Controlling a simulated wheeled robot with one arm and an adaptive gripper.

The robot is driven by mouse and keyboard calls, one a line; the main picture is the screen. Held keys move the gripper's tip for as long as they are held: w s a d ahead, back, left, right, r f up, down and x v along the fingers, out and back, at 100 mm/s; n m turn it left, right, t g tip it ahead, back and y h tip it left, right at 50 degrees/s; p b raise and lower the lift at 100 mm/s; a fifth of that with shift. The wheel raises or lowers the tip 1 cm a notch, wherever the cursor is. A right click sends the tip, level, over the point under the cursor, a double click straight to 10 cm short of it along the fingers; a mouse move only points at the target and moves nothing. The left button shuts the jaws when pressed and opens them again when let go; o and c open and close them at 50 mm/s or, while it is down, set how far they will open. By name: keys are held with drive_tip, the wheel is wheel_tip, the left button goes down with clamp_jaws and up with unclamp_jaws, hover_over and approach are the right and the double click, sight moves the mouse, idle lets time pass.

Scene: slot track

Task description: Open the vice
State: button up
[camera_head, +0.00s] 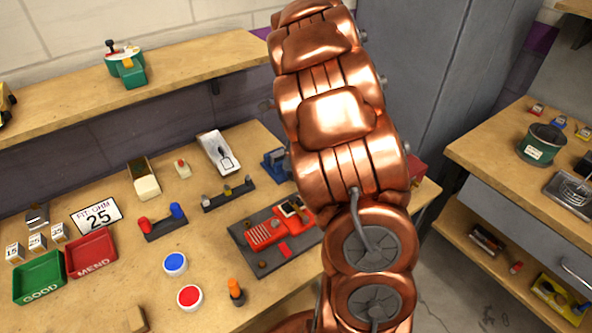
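A small blue block-like thing (276,163) that looks like the vice stands at the back right of the workbench. My copper arm passes just right of it and may hide part of it. Whether its jaws are open or closed is too small to tell. My arm rises through the middle right of the view and leaves it at the top. My gripper is not in view.
A grey board with a red slotted piece (265,234) lies in front of the blue thing. A green tray (40,277), a red tray (92,252) and a stand with red and blue knobs (162,224) are at the left. Another bench (478,150) stands at the right.

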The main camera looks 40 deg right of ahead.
sight(293, 176)
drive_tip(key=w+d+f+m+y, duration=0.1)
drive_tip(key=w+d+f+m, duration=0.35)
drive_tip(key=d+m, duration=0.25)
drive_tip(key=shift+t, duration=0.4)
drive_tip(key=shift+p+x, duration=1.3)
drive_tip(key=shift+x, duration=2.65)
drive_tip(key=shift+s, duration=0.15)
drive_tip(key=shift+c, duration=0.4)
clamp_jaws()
